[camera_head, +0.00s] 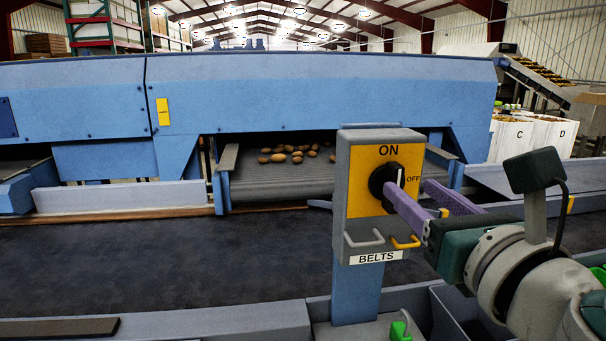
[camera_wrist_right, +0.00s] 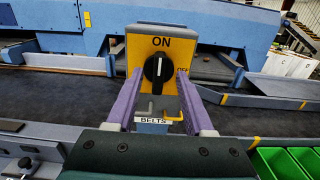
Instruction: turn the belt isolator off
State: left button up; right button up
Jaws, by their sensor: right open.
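The belt isolator is a grey box (camera_head: 342,190) with a yellow plate, on a blue post, labelled BELTS below. Its round black knob (camera_head: 379,178) has a white line that stands upright, towards ON; OFF is printed to the right. The knob also shows in the right wrist view (camera_wrist_right: 158,69). My right gripper (camera_head: 407,186) has purple fingers and is open. In the right wrist view its fingertips (camera_wrist_right: 159,76) are on either side of the knob, with gaps visible. In the head view the near finger overlaps the knob's lower right edge. My left gripper is not in view.
A grey hasp (camera_head: 362,240) and a yellow one (camera_head: 405,242) stick out below the knob. A dark belt (camera_head: 150,262) runs behind the post. Potatoes (camera_head: 285,154) lie on the blue grader (camera_head: 330,90). Green bins (camera_wrist_right: 283,162) are at the lower right.

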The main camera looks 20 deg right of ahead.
aim_at(399, 179)
jog(key=shift+x, duration=1.95)
grip_shut()
